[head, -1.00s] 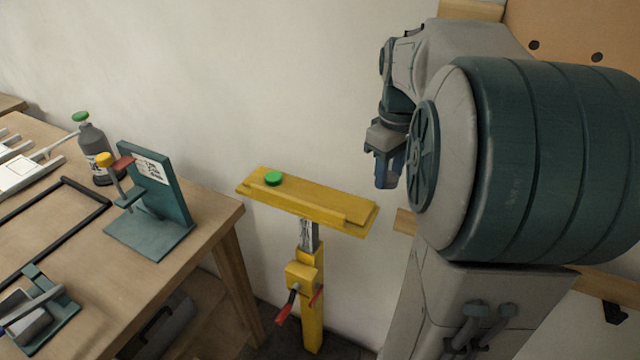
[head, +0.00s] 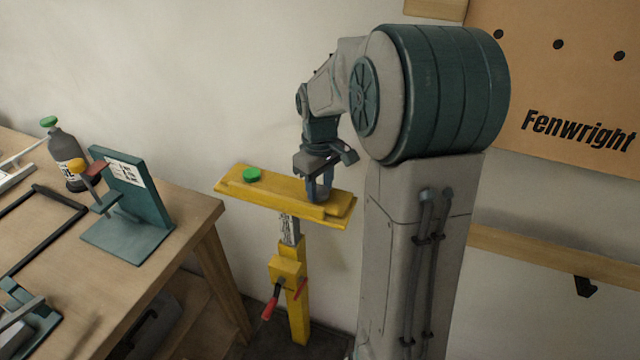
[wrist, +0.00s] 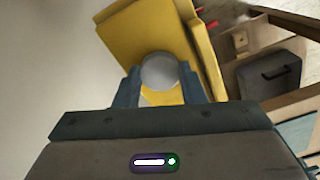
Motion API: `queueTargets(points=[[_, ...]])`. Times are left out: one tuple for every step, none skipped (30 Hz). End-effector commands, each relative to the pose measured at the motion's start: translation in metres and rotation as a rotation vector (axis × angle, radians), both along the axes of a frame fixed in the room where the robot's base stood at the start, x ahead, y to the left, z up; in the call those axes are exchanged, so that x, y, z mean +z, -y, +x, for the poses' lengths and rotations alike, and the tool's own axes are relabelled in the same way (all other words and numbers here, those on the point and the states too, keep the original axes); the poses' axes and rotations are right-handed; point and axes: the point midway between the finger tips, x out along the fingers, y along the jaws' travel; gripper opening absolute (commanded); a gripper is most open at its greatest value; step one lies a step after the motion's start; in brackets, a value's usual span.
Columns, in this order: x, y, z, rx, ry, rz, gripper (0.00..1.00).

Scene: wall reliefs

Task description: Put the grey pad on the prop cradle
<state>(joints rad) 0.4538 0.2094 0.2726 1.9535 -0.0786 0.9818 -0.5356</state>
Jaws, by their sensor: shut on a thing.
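The prop cradle (head: 285,197) is a long yellow tray with raised edges on top of a yellow post, and it also shows in the wrist view (wrist: 133,35). A green round pad (head: 252,174) sits near its left end. My gripper (head: 320,198) is pointing down over the right part of the cradle. In the wrist view its two fingers are shut on the round grey pad (wrist: 159,72), which appears in front of the yellow cradle.
A wooden bench (head: 190,215) stands to the left with a teal bracket (head: 140,190), a dark bottle (head: 66,150) and a black frame (head: 45,225) on it. The wall is close behind the cradle. A tan board (head: 550,90) hangs at the right.

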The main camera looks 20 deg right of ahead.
Motion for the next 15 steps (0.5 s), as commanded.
queueTargets(points=[[0.0003,0.0001,0.0000,0.000,0.000,0.000,0.16],[0.0003,0.0001,-0.0001,0.000,0.000,0.000,0.16],[0.0003,0.0002,0.0000,0.000,0.000,0.000,0.16],[0.0003,0.0002,0.0000,0.000,0.000,0.000,0.16],[-0.0002,0.0003,-0.0001,0.000,0.000,0.000,0.16],[-0.0014,0.0003,-0.0001,0.000,0.000,0.000,0.16],[-0.0026,0.0003,-0.0001,0.000,0.000,0.000,0.16],[-0.0037,0.0003,-0.0001,0.000,0.000,0.000,0.16],[-0.0027,0.0004,-0.0001,0.000,0.000,-0.001,0.45],[-0.0025,0.0005,-0.0001,0.000,0.000,0.000,0.53],[-0.0025,0.0004,-0.0002,0.000,0.000,0.000,0.58],[-0.0024,0.0004,-0.0002,0.000,0.000,0.000,0.58],[-0.0024,0.0004,-0.0002,0.000,0.000,0.000,0.58],[-0.0024,0.0004,-0.0002,0.000,0.000,0.000,0.58],[-0.0024,0.0004,-0.0002,0.000,0.000,0.000,0.58]])
